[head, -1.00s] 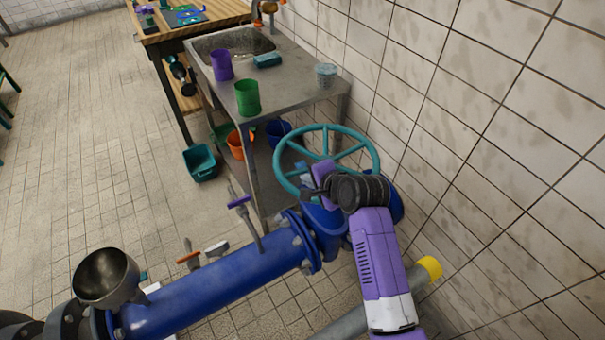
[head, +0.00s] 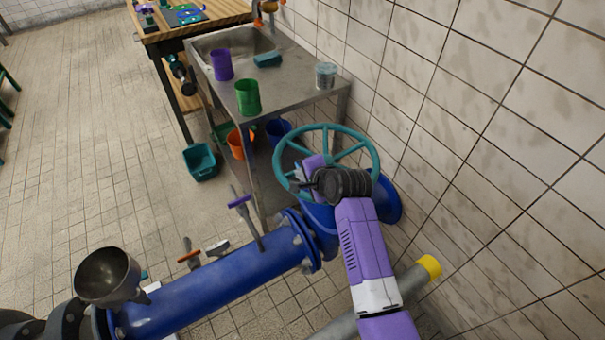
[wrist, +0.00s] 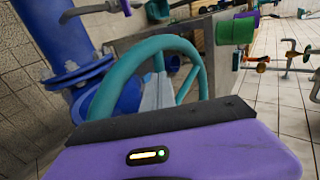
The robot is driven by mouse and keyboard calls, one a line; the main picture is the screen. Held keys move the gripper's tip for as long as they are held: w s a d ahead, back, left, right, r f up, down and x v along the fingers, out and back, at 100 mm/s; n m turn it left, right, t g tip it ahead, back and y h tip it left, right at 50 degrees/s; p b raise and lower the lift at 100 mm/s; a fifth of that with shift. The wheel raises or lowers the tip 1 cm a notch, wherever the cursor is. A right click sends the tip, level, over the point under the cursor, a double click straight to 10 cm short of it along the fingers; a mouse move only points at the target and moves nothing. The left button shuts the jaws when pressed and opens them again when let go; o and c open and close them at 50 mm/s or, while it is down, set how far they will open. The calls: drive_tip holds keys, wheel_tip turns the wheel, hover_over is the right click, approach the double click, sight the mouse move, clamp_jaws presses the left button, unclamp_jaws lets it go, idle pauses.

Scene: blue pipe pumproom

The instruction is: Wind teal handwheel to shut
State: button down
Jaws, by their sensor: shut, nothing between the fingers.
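The teal handwheel (head: 374,150) sits on the blue valve at the right end of the blue pipe (head: 215,282). My gripper (head: 303,184) is at the near left part of the wheel, by its rim. In the wrist view the wheel's rim (wrist: 112,83) arches just beyond the purple gripper body, with grey spokes or fingers behind it. The gripper is shut with nothing held. Its fingertips are mostly hidden, and I cannot tell whether they touch the rim or a spoke.
The tiled wall (head: 470,130) stands close on the right. A metal sink bench (head: 290,95) with a purple cup (head: 221,64) and a green cup (head: 248,98) is behind the wheel. A yellow-capped grey pipe (head: 429,267) lies below my arm.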

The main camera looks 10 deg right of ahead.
sight(296, 146)
drive_tip(key=shift+w+a+m+h, duration=0.2)
drive_tip(key=shift+w+m+h, duration=0.05)
drive_tip(key=shift+m+h, duration=0.05)
drive_tip(key=w+m+h, duration=0.1)
drive_tip(key=w+a+m+h+b, duration=0.1)
drive_tip(key=shift+w+a+f+m+b, duration=0.1)
drive_tip(key=shift+w+m+b, duration=0.05)
drive_tip(key=shift+m+b, duration=0.15)
drive_tip(key=w+m+h+b, duration=0.2)
drive_tip(key=w+b, duration=0.1)
drive_tip(key=b, duration=0.4)
drive_tip(key=w+d+m+g+h+b, duration=0.1)
drive_tip(key=w+m+h+b, duration=0.1)
drive_tip(key=b, duration=0.6)
drive_tip(key=w+d+m+h+b, duration=0.1)
drive_tip(key=w+m+h+b, duration=0.1)
drive_tip(key=b, duration=0.5)
drive_tip(key=shift+w+f+m+g, duration=0.1)
drive_tip(key=shift+w+m+g, duration=0.2)
drive_tip(key=shift+w+m, duration=0.5)
drive_tip(key=shift+w+d+b, duration=0.35)
drive_tip(key=shift+w+b, duration=0.25)
drive_tip(key=shift+b, duration=0.1)
drive_tip(key=shift+r, duration=0.25)
